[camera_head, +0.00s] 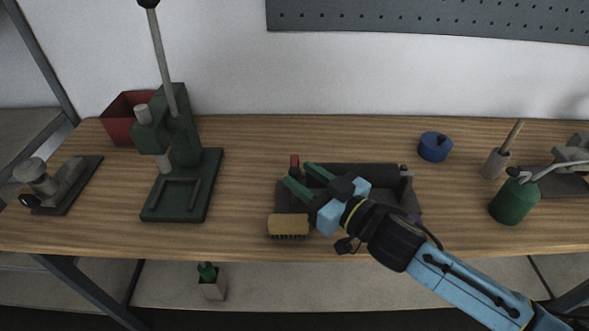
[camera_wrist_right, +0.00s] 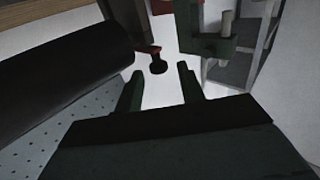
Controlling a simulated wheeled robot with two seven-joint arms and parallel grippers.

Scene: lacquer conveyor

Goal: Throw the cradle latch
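The dark grey cradle (camera_head: 405,190) sits on the bench near the middle, partly hidden by my right arm. A small red-topped latch handle (camera_head: 294,161) stands upright at its left end. In the right wrist view, a red piece with a dark round knob (camera_wrist_right: 157,66), apparently this latch, shows beyond the fingertips. My right gripper (camera_head: 297,175) is open, its two green fingers apart and pointing left near the latch. In the right wrist view the gap between the fingers (camera_wrist_right: 159,85) is empty. I cannot tell whether a finger touches the latch. My left gripper is not in view.
A yellow brush (camera_head: 288,225) lies in front of the cradle. A green lever press (camera_head: 182,185) and red bin (camera_head: 117,122) stand left. A blue ring (camera_head: 434,147) and green can (camera_head: 513,201) are right. Bare bench lies between press and cradle.

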